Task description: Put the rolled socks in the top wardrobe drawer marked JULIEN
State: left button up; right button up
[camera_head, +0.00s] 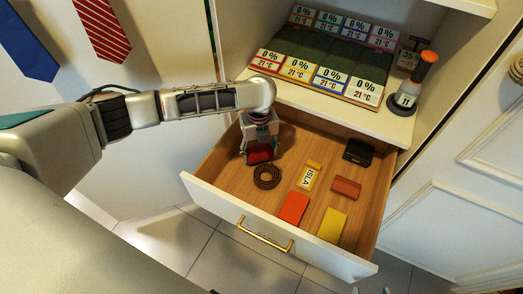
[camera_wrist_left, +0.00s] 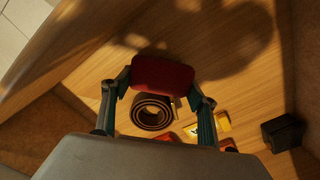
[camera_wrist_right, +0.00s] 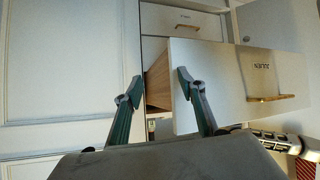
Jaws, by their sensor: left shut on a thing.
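The rolled socks (camera_head: 260,155) are a dark red bundle. My left gripper (camera_head: 258,148) is shut on them inside the open drawer, and the bundle also shows between the fingertips in the left wrist view (camera_wrist_left: 162,74). I cannot tell whether the socks touch the drawer floor. The open drawer (camera_head: 217,200) has a white front and a wooden inside; in the right wrist view its front (camera_wrist_right: 215,85) bears a label that seems to read JULIEN, upside down. My right gripper (camera_wrist_right: 158,88) is open and empty, in front of the drawer unit.
The drawer holds a coiled brown belt (camera_head: 267,177), an ISLA tag (camera_head: 308,178), a dark box (camera_head: 358,152), and red, brown and yellow items. Another drawer (camera_wrist_right: 180,22) is shut.

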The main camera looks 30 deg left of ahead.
aim_at(260, 149)
pick_arm(q)
jog(key=shift+r, duration=0.2)
jog(key=shift+f, duration=0.2)
jog(key=o, duration=1)
pick_arm(e)
jog(key=shift+w, duration=0.1)
pick_arm(q)
jog(key=shift+o, duration=0.2)
jog(key=r+p, duration=0.1)
jog(key=r, duration=0.2)
jog(key=shift+w+r, duration=0.2)
notch_tip(260, 149, up, 9)
jog(key=p, duration=0.4)
jog(key=shift+s, duration=0.25)
pick_arm(e)
jog(key=shift+s+d+f+h, duration=0.1)
jog(key=shift+s+d+h, duration=0.2)
jog(key=shift+d, duration=0.35)
jog(key=shift+s+d+f+h, duration=0.1)
jog(key=shift+s+d+h, duration=0.15)
jog(key=shift+d, duration=0.35)
